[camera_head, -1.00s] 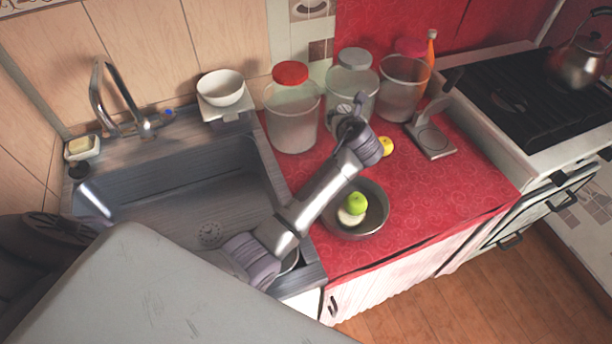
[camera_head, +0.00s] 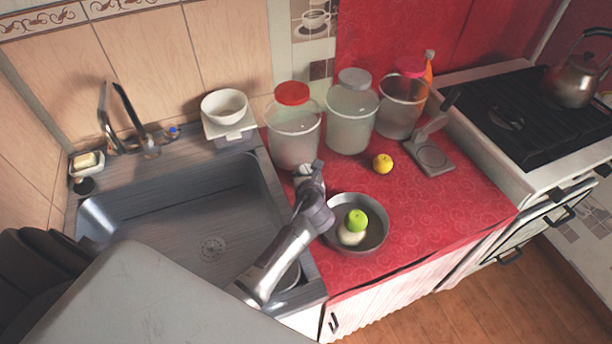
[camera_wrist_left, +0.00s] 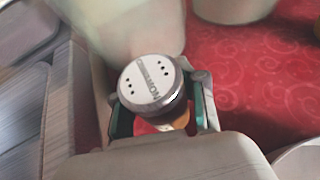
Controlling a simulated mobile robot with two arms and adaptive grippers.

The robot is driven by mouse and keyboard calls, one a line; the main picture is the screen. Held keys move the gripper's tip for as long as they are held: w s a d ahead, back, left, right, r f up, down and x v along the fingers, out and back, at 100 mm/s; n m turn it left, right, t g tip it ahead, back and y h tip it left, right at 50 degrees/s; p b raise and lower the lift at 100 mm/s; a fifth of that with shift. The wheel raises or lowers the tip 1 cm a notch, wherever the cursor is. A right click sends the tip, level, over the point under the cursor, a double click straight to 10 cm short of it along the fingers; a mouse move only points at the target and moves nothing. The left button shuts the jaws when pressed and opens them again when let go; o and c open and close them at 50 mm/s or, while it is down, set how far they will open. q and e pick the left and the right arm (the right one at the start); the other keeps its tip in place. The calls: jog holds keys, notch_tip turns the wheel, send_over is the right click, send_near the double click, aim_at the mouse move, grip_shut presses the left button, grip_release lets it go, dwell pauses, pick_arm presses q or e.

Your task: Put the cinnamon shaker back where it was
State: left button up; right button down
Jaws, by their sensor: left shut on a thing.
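The cinnamon shaker (camera_wrist_left: 152,84) has a silver lid with small holes and lettering. In the left wrist view it sits between the two fingers of my left gripper (camera_wrist_left: 160,108), which is shut on it. An orange-red patch of its body shows below the lid; its base is hidden. In the head view my left gripper (camera_head: 305,174) is over the left part of the red counter, just in front of the red-lidded jar. I cannot make out the shaker there, nor tell whether it touches the counter. My right gripper is not in view.
A pan (camera_head: 372,238) holding a green-topped item (camera_head: 356,222) is right of my gripper. A yellow fruit (camera_head: 382,163) lies ahead right; the sink (camera_head: 190,215) is left.

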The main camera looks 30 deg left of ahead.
pick_arm(q)
jog(key=shift+f, duration=0.75)
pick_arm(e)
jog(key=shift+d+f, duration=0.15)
pick_arm(q)
jog(key=o, duration=1.2)
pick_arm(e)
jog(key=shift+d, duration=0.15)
pick_arm(q)
jog(key=v, duration=1.2)
jog(key=shift+r+p, duration=0.1)
jog(key=shift+p, duration=0.2)
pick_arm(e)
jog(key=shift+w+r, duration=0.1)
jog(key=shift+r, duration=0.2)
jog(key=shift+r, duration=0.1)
